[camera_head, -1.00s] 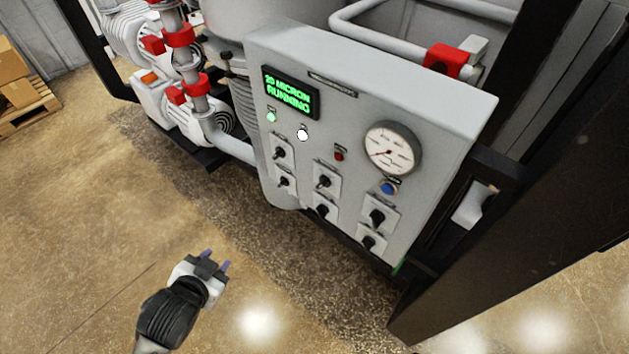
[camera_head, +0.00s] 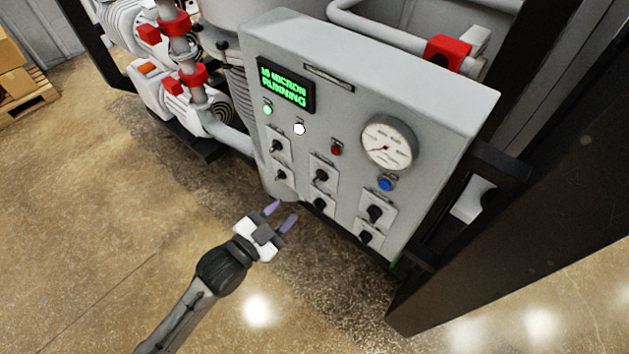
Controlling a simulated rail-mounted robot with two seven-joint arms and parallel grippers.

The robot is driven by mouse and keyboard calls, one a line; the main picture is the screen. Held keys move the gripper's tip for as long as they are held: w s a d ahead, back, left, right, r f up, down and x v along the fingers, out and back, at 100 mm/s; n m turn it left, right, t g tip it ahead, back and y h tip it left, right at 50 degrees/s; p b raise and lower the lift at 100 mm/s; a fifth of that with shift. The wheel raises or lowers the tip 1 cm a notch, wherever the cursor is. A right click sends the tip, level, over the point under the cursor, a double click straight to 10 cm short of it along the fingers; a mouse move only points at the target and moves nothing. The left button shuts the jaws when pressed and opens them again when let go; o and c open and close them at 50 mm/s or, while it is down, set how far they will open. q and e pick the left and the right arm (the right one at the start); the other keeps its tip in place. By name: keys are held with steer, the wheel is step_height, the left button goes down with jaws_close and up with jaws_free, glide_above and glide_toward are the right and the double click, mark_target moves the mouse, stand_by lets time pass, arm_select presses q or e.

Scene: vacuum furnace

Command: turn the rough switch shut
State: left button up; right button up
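A grey control panel (camera_head: 345,85) carries several black toggle switches in three columns. The left column has an upper switch (camera_head: 277,146) and a lower switch (camera_head: 281,174). The middle column has an upper switch (camera_head: 320,175) and a lower switch (camera_head: 319,204). The right column has an upper switch (camera_head: 374,214) and a lower switch (camera_head: 366,237). Their labels are too small to read, so I cannot tell which is the rough switch. My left gripper (camera_head: 282,214) is open and empty, below and in front of the left and middle columns, apart from the panel. My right gripper is out of view.
The green display (camera_head: 286,85) reads a micron value and RUNNING. A round gauge (camera_head: 389,143), a red button (camera_head: 336,149) and a blue button (camera_head: 386,183) sit on the panel. A dark frame post (camera_head: 500,190) stands at right. The floor in front is clear.

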mark_target(316, 180)
arm_select(q)
steer(key=x, duration=1.1)
steer(key=shift+c, duration=0.3)
jaws_close()
